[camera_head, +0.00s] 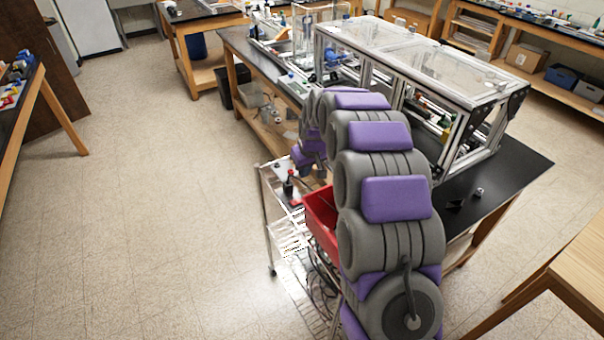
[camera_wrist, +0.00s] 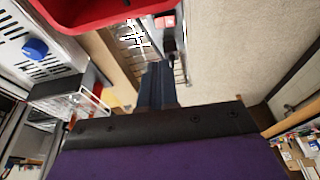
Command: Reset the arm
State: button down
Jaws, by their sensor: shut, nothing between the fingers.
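My arm, grey with purple pads, rises from the bottom right of the head view, arches over and bends down beyond the cart. My gripper shows in the wrist view (camera_wrist: 157,72) with its two dark fingers together and nothing between them. In the head view the arm's far end hangs near the cart's far side, and the fingers cannot be made out there.
A wire cart (camera_head: 264,215) holds a red bin (camera_head: 320,218), partly behind my arm; the bin also shows in the wrist view (camera_wrist: 90,20). An aluminium extrusion frame (camera_head: 452,82) stands on a black-topped table (camera_head: 520,170). Open floor (camera_head: 150,200) lies left.

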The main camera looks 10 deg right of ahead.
dwell(0.4)
jog(key=s+a+r+m+g, duration=0.1)
jog(key=s+r, duration=0.4)
jog(key=s, duration=0.7)
jog(key=s+a+r+g, duration=0.1)
jog(key=s+r, duration=0.4)
jog(key=s, duration=0.7)
jog(key=s+m+g+h, duration=0.1)
jog(key=s+m+g, duration=0.1)
jog(key=s, duration=2.3)
jog(key=shift+s+d+g, duration=0.25)
jog(key=shift+d+g, duration=0.05)
jog(key=shift+g, duration=0.1)
jog(key=shift+d, duration=0.1)
